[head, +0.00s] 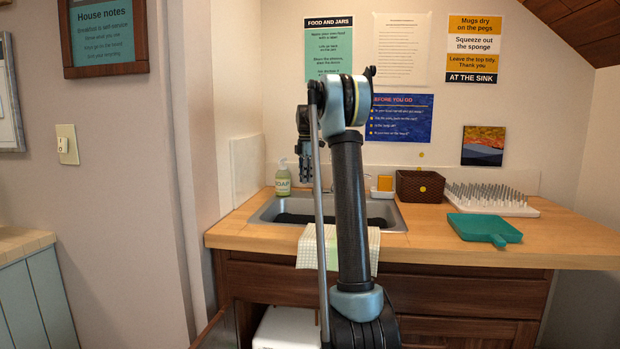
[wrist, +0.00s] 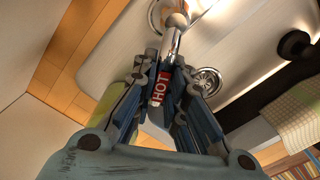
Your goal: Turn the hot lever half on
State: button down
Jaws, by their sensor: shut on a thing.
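The hot lever (wrist: 161,88) shows in the wrist view as a chrome handle with a red label reading HOT. It lies between the fingers of my gripper (wrist: 163,80), which is shut on it. The lever runs up the picture to a chrome fitting (wrist: 176,20) at the edge of the sink. In the head view my gripper (head: 305,172) is over the back of the sink (head: 255,214), partly behind my arm.
A soap bottle (head: 283,183) stands left of my gripper. A checked cloth (head: 308,248) hangs over the sink's front edge. A wall stands close behind.

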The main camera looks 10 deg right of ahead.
jog(key=shift+s+n, duration=0.2)
jog(key=shift+n, duration=0.3)
jog(key=shift+s+d+n, duration=0.15)
jog(key=shift+s+n, duration=0.25)
jog(key=shift+n, duration=0.5)
jog(key=c, duration=0.8)
grip_release()
notch_tip(320, 180, up, 7)
